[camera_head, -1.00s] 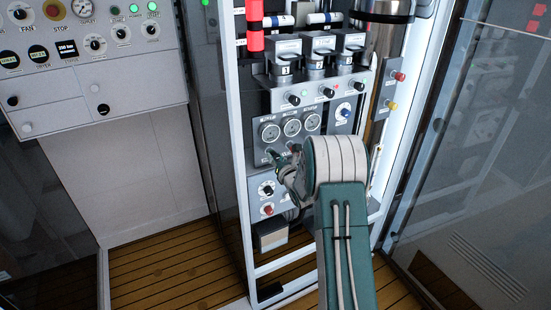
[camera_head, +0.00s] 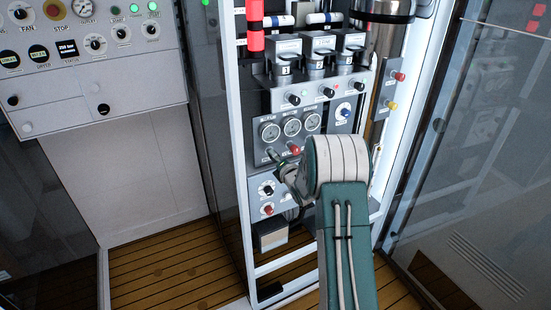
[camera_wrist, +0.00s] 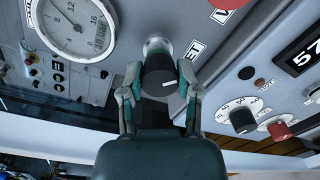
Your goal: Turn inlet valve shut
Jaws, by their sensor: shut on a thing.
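The inlet valve knob (camera_wrist: 160,74) is black with a white line on its face and sits on a pale metal stem in the wrist view. My gripper (camera_wrist: 158,90) has one finger on each side of the knob and is shut on it. A label beside the knob shows only the letters "ET"; the rest is covered. In the head view my gripper (camera_head: 285,168) is at the grey panel, below the row of gauges. My wrist and fingers hide much of the valve there.
A round gauge (camera_wrist: 73,25) is left of the knob. A red knob (camera_head: 295,150) is close to the right of my gripper. A lower panel carries a black dial (camera_head: 267,188) and a red button (camera_head: 268,209). A white frame post (camera_head: 232,150) stands left.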

